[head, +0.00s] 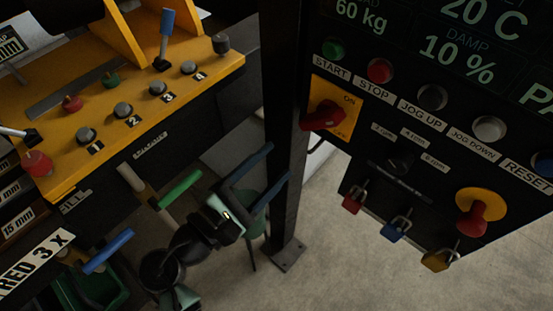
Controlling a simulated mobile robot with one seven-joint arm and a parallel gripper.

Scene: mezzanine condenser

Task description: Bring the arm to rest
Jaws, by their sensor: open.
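My gripper (280,162) shows in the lower middle of the head view. Its two slim blue-grey fingers are spread apart and point up and to the right. Nothing shows between them except the dark upright post behind. My arm (200,235) comes up from the bottom edge, dark with pale green parts, and is bent near the wrist. I cannot tell whether the fingers touch the post or only overlap it in the picture.
A dark post (285,120) stands close behind the fingers. At right hangs a control panel (395,90) with buttons, a red switch (325,115) and padlocks (397,228). At left is a yellow console (140,110); green (180,189) and blue (107,251) handles are near my arm. Floor is clear lower right.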

